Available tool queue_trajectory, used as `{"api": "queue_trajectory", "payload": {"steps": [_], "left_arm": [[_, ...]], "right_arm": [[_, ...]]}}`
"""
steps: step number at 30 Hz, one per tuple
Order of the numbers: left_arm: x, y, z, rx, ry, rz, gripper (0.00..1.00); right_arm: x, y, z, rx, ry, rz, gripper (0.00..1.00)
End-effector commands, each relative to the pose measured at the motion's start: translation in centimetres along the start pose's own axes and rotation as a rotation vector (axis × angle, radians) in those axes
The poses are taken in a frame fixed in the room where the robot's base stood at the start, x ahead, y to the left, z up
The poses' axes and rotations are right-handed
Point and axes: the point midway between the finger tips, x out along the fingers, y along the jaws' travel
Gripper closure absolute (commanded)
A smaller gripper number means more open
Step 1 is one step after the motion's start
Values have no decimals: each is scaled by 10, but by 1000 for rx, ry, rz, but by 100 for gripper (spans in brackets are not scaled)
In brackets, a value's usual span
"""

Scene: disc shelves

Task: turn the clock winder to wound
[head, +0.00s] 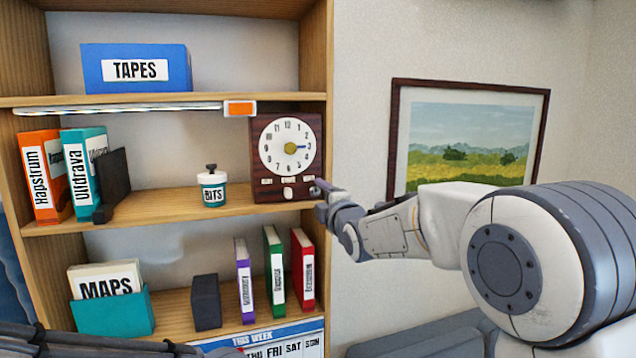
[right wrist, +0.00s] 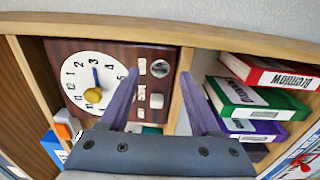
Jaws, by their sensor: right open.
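The clock (head: 262,150) is a dark brown box with a white dial and yellow hub, at the right end of the middle shelf. A white knob (head: 288,193), which looks like the winder, sits below the dial with small labels above it. It also shows in the right wrist view (right wrist: 156,101). My right gripper (head: 318,188) is open and empty at the clock's lower right. In the right wrist view my right gripper (right wrist: 158,78) has its fingers spread, with the knob seen between them; contact cannot be told. Dark parts of my left arm cross the head view's bottom edge; its fingers cannot be made out.
The shelf's right upright (head: 327,60) stands close beside the clock. A BITS jar (head: 212,190) stands left of it. Purple, green and red (head: 303,270) binders stand on the shelf below. A framed picture (head: 398,120) hangs on the wall at right.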

Motion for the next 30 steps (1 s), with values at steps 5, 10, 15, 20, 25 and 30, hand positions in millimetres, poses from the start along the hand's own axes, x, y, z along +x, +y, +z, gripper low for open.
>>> {"api": "queue_trajectory", "payload": {"steps": [5, 10, 15, 20, 25, 30], "left_arm": [[-16, 1, -1, -2, 0, 0, 50], [-17, 1, -1, -2, 0, 0, 50], [-17, 1, -1, -2, 0, 0, 50], [-17, 1, -1, -2, 0, 0, 50], [-16, 1, -1, -2, 0, 0, 50], [-13, 1, -1, -2, 0, 0, 50]], "right_arm": [[19, 2, 0, 0, 1, -2, 36], [24, 0, 0, 1, 1, 0, 36], [24, -1, 0, 1, 0, 0, 36], [24, 0, 0, 1, 0, -1, 78], [24, -1, 0, 2, 0, -1, 100], [24, -2, 0, 19, 0, -1, 100]]}}
